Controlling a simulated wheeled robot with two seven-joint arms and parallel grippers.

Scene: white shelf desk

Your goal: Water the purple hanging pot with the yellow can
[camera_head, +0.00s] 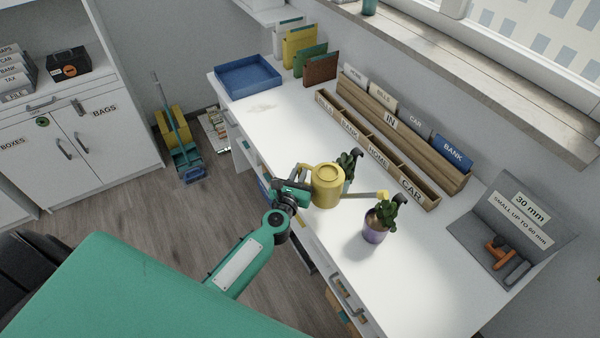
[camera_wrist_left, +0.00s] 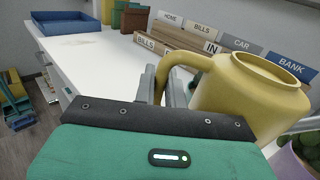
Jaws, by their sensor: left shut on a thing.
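The yellow can (camera_head: 325,194) is held over the desk's front part by my left gripper (camera_head: 303,190). The left wrist view shows the gripper fingers (camera_wrist_left: 163,88) shut on the handle of the yellow can (camera_wrist_left: 245,95). The can looks near upright, its spout pointing right. The spout's tip appears beside the top of the plant in the purple pot (camera_head: 375,231); whether it is over the soil is unclear. The purple pot has a dark hook above and also shows partly in the left wrist view (camera_wrist_left: 292,163). My right gripper is out of view.
A second plant (camera_head: 350,160) is partly hidden behind the can. A wooden letter rack (camera_head: 400,172) runs along the desk's back. A grey panel with orange and grey clamps (camera_head: 500,250) stands at right. A blue tray (camera_head: 247,77) is at the far left end.

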